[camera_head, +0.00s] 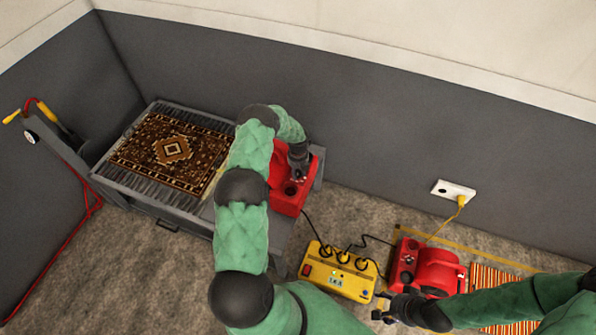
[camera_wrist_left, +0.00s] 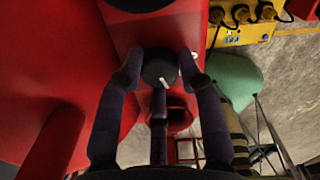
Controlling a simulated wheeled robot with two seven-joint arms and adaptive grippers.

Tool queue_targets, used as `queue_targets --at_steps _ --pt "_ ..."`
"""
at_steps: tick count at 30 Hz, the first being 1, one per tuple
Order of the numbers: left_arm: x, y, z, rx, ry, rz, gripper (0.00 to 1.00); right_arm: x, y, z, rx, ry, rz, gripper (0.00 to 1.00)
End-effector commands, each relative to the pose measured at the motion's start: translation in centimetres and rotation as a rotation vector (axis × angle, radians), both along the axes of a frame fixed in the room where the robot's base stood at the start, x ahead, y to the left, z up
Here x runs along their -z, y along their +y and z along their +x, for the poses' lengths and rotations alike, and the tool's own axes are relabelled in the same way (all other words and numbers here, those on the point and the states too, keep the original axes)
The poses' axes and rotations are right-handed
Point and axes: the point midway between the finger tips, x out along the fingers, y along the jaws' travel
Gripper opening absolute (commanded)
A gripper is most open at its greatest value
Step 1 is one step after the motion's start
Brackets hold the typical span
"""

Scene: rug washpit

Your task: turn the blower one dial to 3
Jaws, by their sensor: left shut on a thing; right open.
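A red blower (camera_head: 288,198) stands at the right end of the grey bench. Its black round dial (camera_wrist_left: 160,66) shows in the left wrist view, with a white pointer mark on its lower right part. My left gripper (camera_head: 299,172) reaches down onto this blower, its fingers around the dial and shut on it. The dial's numbers are not readable, and in the head view the gripper covers the dial. My right gripper (camera_head: 384,309) is open and empty, low in front of a second red blower (camera_head: 437,268) on the floor.
A patterned rug (camera_head: 172,150) lies on the grey bench (camera_head: 140,196). A yellow power box (camera_head: 341,273) with black plugs sits on the floor between the blowers. A white wall socket (camera_head: 453,189) feeds a yellow cable. A striped rug (camera_head: 497,283) lies at the right.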

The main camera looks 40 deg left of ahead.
Motion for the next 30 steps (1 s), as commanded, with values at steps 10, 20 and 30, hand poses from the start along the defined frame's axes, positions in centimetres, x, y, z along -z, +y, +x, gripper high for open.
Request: queue_targets --at_steps 10,20,30 --pt "0.08 -0.01 -0.08 0.326 0.002 -0.001 0.04 -0.13 0.0 0.0 0.0 0.0 0.0 0.63" --pt "0.09 -0.01 -0.08 0.618 0.002 -0.001 0.04 -0.16 0.0 0.0 0.0 0.0 0.0 0.63" --pt "0.1 -0.01 -0.08 0.812 0.002 -0.001 0.04 -0.16 0.0 0.0 0.0 0.0 0.0 0.63"
